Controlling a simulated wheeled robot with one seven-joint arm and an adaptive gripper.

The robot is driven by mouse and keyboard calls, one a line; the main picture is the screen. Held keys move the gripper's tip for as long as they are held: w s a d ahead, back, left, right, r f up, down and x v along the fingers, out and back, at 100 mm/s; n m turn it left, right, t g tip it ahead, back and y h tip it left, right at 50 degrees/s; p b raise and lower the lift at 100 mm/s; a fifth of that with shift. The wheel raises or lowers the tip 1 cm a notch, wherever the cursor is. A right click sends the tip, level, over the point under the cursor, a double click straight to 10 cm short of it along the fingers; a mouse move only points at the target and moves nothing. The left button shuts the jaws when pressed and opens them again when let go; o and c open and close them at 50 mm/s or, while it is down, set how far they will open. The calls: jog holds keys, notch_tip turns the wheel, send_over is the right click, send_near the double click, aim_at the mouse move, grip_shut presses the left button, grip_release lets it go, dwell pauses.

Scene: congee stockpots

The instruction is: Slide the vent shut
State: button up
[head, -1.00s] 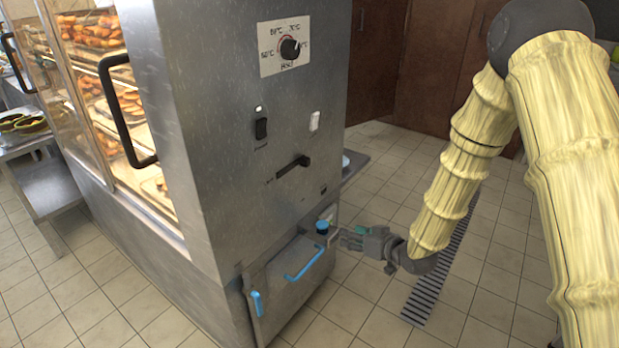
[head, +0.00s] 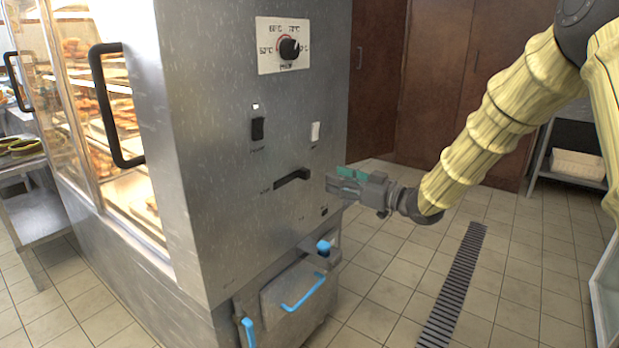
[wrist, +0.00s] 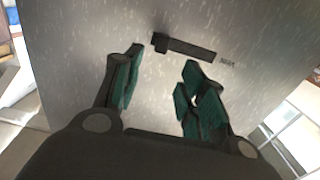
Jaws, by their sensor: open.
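The vent slider is a black bar with a raised knob (head: 292,178) on the metal side panel of the cabinet (head: 230,220). In the wrist view the slider (wrist: 183,47) lies ahead, beyond the fingertips, with its knob at the left end. My gripper (head: 338,178) is open and empty, to the right of the slider in the head view and at about the same height. In the wrist view my gripper's green-padded fingers (wrist: 163,75) stand apart, with the slider's bar showing between and beyond them. It appears not to touch the slider.
Above the slider are a temperature dial (head: 289,48), a black switch (head: 257,128) and a white switch (head: 315,131). Below, a drawer with a blue handle (head: 303,293) and a blue knob (head: 323,246) stick out. Tiled floor to the right is clear around a drain grate (head: 455,285).

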aim_at(308, 172)
jog(key=b+x, duration=0.1)
jog(key=x, duration=0.9)
jog(key=shift+b, duration=0.3)
grip_shut()
